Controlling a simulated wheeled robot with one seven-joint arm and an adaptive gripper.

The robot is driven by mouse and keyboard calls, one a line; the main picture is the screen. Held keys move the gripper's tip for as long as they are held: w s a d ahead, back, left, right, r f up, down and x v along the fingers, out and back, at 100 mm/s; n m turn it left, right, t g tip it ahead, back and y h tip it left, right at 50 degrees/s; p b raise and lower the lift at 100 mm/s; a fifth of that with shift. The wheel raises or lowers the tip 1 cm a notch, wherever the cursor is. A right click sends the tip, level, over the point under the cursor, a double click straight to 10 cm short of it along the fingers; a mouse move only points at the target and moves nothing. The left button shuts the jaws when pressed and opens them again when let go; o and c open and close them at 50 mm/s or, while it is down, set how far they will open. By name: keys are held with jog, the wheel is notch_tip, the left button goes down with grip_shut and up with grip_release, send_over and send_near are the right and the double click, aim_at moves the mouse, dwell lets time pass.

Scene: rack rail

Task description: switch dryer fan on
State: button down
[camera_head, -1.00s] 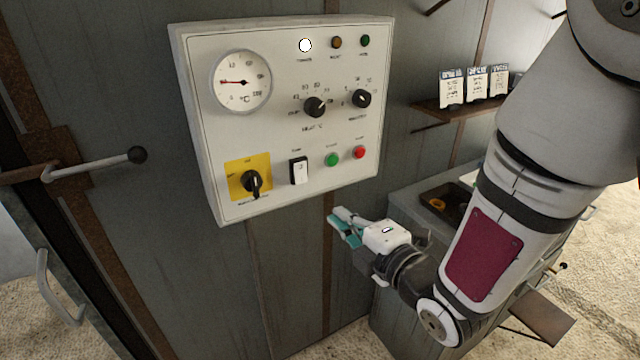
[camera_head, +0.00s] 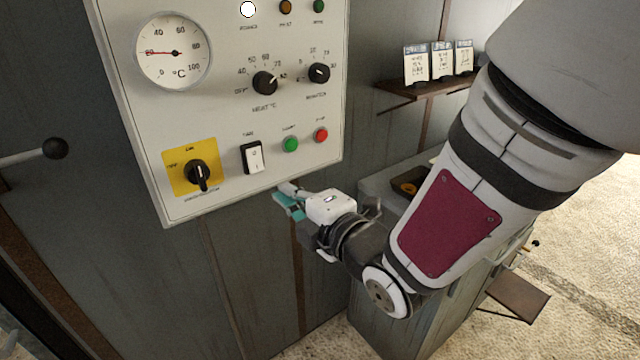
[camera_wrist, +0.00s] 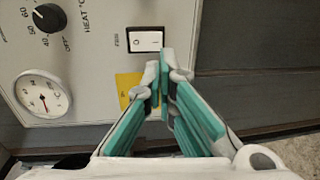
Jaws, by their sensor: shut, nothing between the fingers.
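The fan switch, a white rocker in a black frame (camera_head: 253,157), sits low on the white control panel (camera_head: 225,105), between the yellow-plated rotary isolator (camera_head: 197,174) and the green button. In the wrist view the rocker switch (camera_wrist: 146,40) lies just beyond the fingertips, with its marks visible. My gripper (camera_head: 284,196) is shut and empty, its teal-padded fingers below and right of the switch in the head view. In the wrist view my gripper (camera_wrist: 160,70) points toward the switch, its tips apart from the rocker as far as I can see.
The panel also holds a gauge (camera_head: 173,52), a heat knob (camera_head: 265,83), a smaller knob (camera_head: 319,73), a green button (camera_head: 290,144), a red button (camera_head: 321,134) and a lit white lamp (camera_head: 248,9). A shelf with cards (camera_head: 430,88) is at right. A lever (camera_head: 54,148) juts out at left.

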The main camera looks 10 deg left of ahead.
aim_at(257, 171)
jog(key=x, duration=0.9)
jog(key=shift+a+b, duration=0.2)
jog(key=shift+b, duration=0.15)
jog(key=shift+f, duration=0.1)
